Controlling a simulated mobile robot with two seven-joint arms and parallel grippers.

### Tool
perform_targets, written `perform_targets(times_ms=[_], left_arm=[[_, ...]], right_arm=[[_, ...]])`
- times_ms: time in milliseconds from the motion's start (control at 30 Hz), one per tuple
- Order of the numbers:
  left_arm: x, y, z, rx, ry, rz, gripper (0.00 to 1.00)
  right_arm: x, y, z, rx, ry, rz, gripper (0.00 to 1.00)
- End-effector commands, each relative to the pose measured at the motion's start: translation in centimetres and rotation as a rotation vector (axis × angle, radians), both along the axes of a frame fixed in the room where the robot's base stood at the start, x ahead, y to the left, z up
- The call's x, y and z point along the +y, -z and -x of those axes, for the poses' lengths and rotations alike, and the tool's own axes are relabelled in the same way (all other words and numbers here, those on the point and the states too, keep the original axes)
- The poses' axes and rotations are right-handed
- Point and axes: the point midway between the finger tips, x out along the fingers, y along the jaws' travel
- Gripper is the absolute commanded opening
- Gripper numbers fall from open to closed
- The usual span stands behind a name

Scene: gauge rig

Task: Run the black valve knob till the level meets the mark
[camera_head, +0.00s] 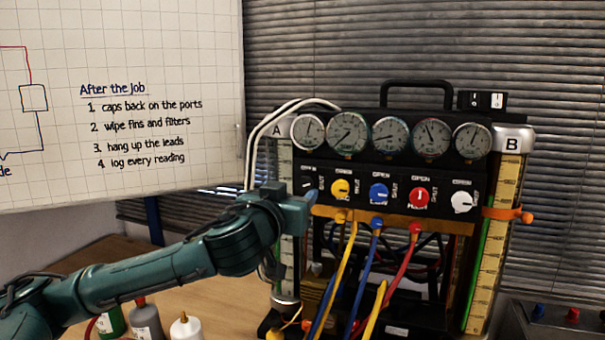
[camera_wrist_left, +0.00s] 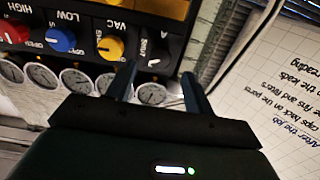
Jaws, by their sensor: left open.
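The black valve knob (camera_head: 307,186) is at the left end of the knob row on the gauge rig, partly behind my left gripper. My left gripper (camera_head: 303,202) is in front of it, by column A (camera_head: 286,165). In the left wrist view the open fingers (camera_wrist_left: 160,78) point at the black knob (camera_wrist_left: 156,62), one finger on each side in the picture. I cannot tell if they touch it. Column B (camera_head: 497,185) has a green strip low on its left side and an orange clamp (camera_head: 508,215) around it. Column A's level is not clear. My right gripper is not in view.
A yellow knob (camera_head: 340,188) sits close right of the black one, then blue (camera_head: 379,194), red (camera_head: 418,197) and white (camera_head: 463,202) knobs. Coloured hoses hang below. Bottles (camera_head: 147,322) stand at the lower left. A whiteboard (camera_head: 120,100) fills the upper left.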

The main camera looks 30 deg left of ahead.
Motion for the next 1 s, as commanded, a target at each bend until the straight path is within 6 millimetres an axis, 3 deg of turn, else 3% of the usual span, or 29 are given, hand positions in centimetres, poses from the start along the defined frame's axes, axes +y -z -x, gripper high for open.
perform_targets(times_ms=[100, 300, 700, 1000], left_arm=[[0.6, -0.4, -2.3, 0.0, -0.002, 0.001, 0.52], [1.1, -0.2, -4.7, -0.001, 0.0, 0.001, 0.52], [1.3, 0.0, -5.5, -0.001, 0.001, -0.001, 0.52], [1.3, 0.0, -5.5, -0.001, 0.001, -0.001, 0.29]], right_arm=[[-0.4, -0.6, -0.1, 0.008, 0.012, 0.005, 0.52], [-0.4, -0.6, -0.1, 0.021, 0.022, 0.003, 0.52], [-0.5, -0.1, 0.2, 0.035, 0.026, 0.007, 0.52], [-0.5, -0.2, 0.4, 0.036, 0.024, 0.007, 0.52]])
